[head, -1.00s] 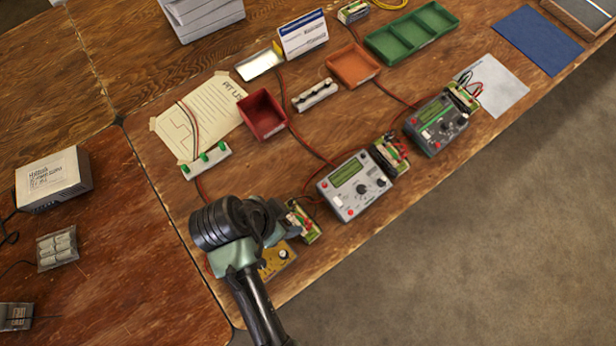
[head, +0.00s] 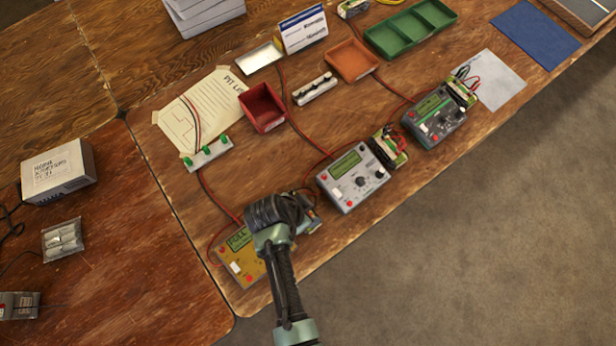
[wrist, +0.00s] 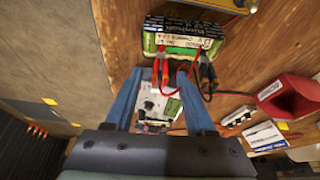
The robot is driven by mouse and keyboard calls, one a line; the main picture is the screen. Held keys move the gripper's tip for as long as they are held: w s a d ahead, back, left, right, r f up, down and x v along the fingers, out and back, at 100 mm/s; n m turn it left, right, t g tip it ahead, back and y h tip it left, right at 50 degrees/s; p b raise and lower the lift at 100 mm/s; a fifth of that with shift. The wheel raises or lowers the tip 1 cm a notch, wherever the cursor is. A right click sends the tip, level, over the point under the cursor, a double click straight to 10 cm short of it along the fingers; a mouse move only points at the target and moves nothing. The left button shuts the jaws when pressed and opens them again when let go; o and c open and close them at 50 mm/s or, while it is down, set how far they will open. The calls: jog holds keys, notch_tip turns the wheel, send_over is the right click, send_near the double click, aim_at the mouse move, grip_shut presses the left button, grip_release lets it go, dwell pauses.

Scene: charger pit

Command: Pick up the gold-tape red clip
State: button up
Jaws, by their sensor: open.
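In the wrist view, a red clip (wrist: 165,72) with a red lead hangs at the near edge of a green-and-black battery pack (wrist: 183,40). Black clips (wrist: 208,76) sit to its right. I cannot make out gold tape on the red clip at this size. My gripper (wrist: 160,76) is open and empty, its two blue fingers apart, with the red clip near the gap between their tips. I cannot tell the depth between them. In the head view, my wrist (head: 275,212) hides most of this pack, beside the gold charger (head: 238,262).
A grey charger (head: 352,180) stands to the right, with another battery pack (head: 388,148) beside it. A dark charger (head: 435,118) stands beyond. A red bin (head: 263,108) and a green-clip strip (head: 207,154) lie behind. Red leads cross the table. The front edge is close.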

jog(key=shift+d+f, duration=0.1)
jog(key=shift+f, duration=0.2)
grip_shut()
jog(key=shift+r, duration=0.1)
notch_tip(320, 180, up, 10)
jog(key=shift+f, duration=0.1)
dwell(0.6)
